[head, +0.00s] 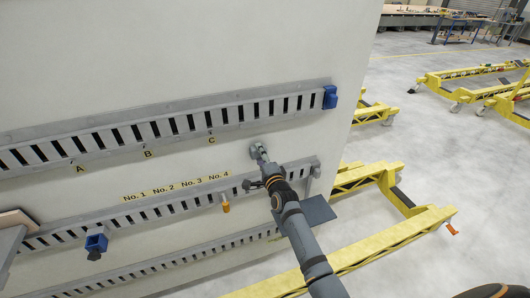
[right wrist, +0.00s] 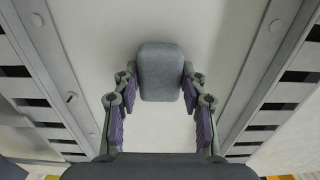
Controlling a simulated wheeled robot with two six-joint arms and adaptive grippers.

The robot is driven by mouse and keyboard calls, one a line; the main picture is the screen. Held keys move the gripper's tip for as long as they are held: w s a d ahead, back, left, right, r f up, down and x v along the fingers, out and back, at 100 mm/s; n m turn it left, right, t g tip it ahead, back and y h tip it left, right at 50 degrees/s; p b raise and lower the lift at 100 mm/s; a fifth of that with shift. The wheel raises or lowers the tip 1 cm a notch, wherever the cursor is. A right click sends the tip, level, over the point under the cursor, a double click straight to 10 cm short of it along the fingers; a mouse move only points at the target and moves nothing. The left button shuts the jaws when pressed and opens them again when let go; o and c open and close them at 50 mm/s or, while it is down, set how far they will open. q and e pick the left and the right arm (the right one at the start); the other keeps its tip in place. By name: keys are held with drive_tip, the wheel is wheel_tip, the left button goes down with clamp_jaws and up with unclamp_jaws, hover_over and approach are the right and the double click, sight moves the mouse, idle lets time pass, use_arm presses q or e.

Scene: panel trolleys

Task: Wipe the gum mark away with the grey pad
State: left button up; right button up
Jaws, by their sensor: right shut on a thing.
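My right gripper (head: 262,158) is shut on the grey pad (right wrist: 160,72), with a purple-lined finger on each side of it in the right wrist view. In the head view the pad (head: 255,148) is at the pale panel (head: 240,150), between the upper and middle slotted rails. It looks to be against the panel, though firm contact cannot be told. I see no gum mark in either view; anything under the pad is hidden. My left gripper is not in view.
The upper slotted rail (head: 165,128) carries letters and a blue block (head: 330,97). The middle rail (head: 130,214) carries yellow number labels, an orange clip (head: 225,203) and a blue fitting (head: 96,243). Yellow trolley frames (head: 395,240) stand at the right on open floor.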

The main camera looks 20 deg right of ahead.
drive_tip(key=shift+d, duration=0.15)
drive_tip(key=s+p, duration=0.1)
drive_tip(key=s, duration=0.5)
drive_tip(key=shift+s, duration=0.1)
idle(0.3)
drive_tip(key=s, duration=0.3)
drive_tip(key=shift+d, duration=0.1)
drive_tip(key=shift+w, duration=0.1)
idle(0.3)
